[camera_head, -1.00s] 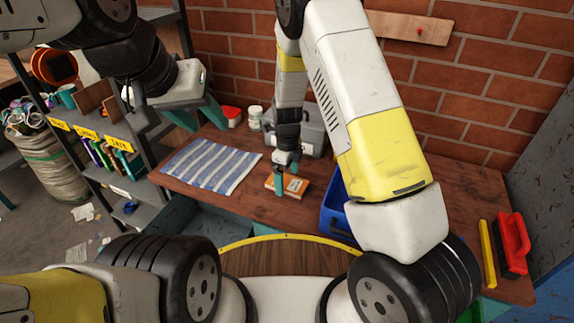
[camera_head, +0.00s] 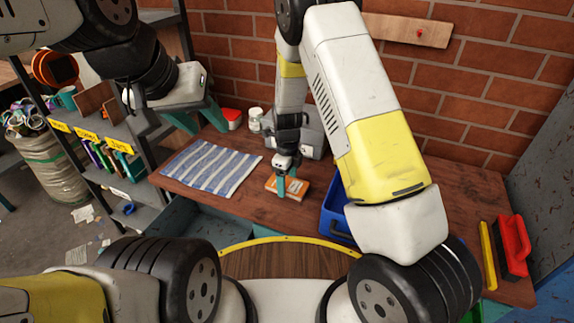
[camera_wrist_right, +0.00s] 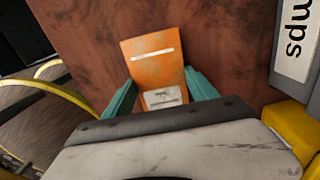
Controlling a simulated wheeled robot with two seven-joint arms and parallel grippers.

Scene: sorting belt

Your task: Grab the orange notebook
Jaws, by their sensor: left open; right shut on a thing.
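The orange notebook (camera_head: 299,188) lies on the wooden table in the head view. In the right wrist view the notebook (camera_wrist_right: 152,62) shows an orange cover with a white strip and a pale label. My right gripper (camera_head: 284,190) reaches down at the notebook. In the right wrist view its two teal fingers (camera_wrist_right: 157,98) are on either side of the notebook, shut on it. My left gripper (camera_head: 200,120) is open and empty, up at the left above the table's back left part.
A striped cloth (camera_head: 212,168) lies left of the notebook. A blue bin (camera_head: 338,220) stands to its right, partly hidden by my right arm. A grey case (camera_head: 308,138) and a white jar (camera_head: 255,118) stand behind. A red-handled brush (camera_head: 514,245) lies far right.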

